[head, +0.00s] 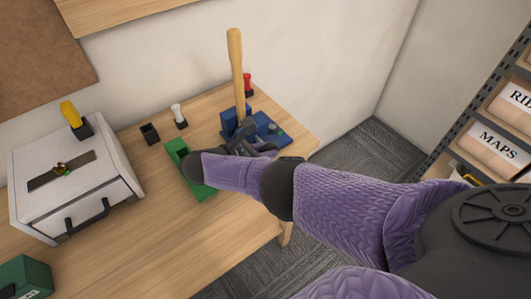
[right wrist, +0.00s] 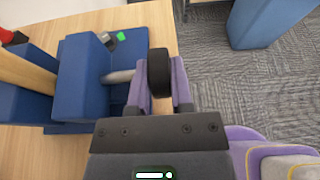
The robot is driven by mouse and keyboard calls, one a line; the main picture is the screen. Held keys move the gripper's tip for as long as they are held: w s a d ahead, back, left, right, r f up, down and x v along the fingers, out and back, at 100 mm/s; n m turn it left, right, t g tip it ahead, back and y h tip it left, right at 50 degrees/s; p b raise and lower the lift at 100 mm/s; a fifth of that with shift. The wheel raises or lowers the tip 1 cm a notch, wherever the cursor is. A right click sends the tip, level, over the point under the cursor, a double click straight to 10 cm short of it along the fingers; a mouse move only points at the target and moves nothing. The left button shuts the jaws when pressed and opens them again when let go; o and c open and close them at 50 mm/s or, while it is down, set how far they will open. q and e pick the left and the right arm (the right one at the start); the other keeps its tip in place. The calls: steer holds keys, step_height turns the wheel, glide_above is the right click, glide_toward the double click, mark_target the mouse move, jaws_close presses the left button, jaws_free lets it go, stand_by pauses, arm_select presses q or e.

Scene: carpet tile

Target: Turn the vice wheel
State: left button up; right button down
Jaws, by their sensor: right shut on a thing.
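The blue vice (head: 268,126) stands near the right end of the wooden bench, and its body fills the left of the right wrist view (right wrist: 85,75). Its black wheel (right wrist: 158,72) sits on a grey shaft (right wrist: 118,77). My right gripper (head: 250,142) is at the near side of the vice; in the right wrist view its purple fingers (right wrist: 160,85) lie on both sides of the wheel, shut on it. The wheel is hard to make out behind my gripper in the head view. My left gripper is not in view.
A wooden rod (head: 236,65) stands upright at the vice, between its blue blocks. A white box (head: 105,200) is at left. Shelving (head: 470,130) stands at right.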

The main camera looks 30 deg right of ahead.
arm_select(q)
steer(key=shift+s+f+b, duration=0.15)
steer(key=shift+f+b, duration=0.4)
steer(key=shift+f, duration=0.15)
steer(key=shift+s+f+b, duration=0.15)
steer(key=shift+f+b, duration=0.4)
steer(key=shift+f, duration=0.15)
arm_select(e)
steer(key=shift+a+f+h, duration=0.1)
steer(key=shift+f+h, duration=0.15)
steer(key=shift+h, duration=0.95)
steer(key=c, duration=0.5)
jaws_free()
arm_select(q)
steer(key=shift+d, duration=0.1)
arm_select(e)
steer(key=shift+r, duration=0.1)
